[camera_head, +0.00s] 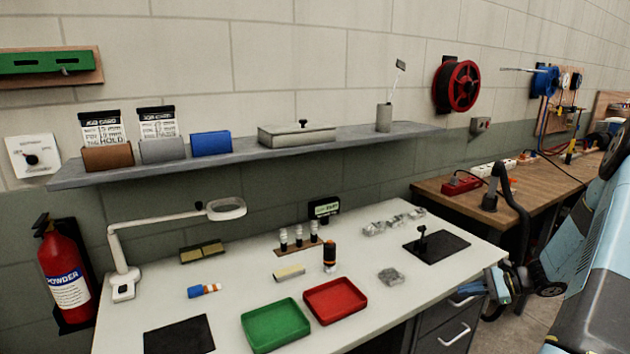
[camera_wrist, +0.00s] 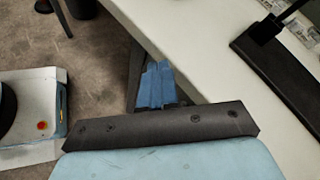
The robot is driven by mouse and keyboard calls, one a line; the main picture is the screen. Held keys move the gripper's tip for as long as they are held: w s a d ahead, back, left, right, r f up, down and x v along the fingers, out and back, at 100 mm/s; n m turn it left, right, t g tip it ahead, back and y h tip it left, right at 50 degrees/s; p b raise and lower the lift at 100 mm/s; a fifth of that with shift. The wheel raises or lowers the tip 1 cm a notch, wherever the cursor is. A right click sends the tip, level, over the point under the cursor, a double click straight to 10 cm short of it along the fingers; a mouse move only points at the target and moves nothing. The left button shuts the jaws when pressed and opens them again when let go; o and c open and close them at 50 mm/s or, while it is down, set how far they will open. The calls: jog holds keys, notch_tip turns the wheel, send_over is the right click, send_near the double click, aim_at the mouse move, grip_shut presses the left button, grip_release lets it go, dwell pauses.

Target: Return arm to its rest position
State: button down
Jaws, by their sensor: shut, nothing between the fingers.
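My gripper (camera_head: 496,284) is at the right front corner of the white workbench (camera_head: 365,262), low beside the bench edge and apart from the trays and parts on top. In the wrist view, its blue fingers (camera_wrist: 157,84) are together with nothing between them. They lie close beside the bench edge in that view, with floor to their left. Whether they touch the bench cannot be told. My light-blue arm fills the right edge of the head view.
A black pad with a small stand (camera_head: 437,247) lies near the bench's right end. Green (camera_head: 275,325) and red (camera_head: 335,300) trays sit at the front. Drawers (camera_head: 455,328) are below the bench's right end. A wooden bench (camera_head: 447,200) stands behind. Floor shows at right.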

jog(key=s+a+r+n+g+h, duration=0.25)
jog(key=s+a+r+n, duration=0.2)
jog(key=a+r, duration=0.5)
jog(key=s+a+r+n+g+h, duration=0.2)
jog(key=s+a+r+n+h, duration=0.3)
jog(key=r, duration=0.8)
jog(key=s+a+r+n+t+h, duration=0.2)
jog(key=s+r, duration=0.4)
jog(key=s, duration=0.3)
jog(key=s+a+r+n+t+h, duration=0.2)
jog(key=s+a+r+n, duration=0.3)
jog(key=s, duration=0.5)
jog(key=shift+s+r+t, duration=0.2)
jog(key=shift+r+t, duration=0.45)
jog(key=shift+r, duration=0.3)
jog(key=shift+n, duration=0.25)
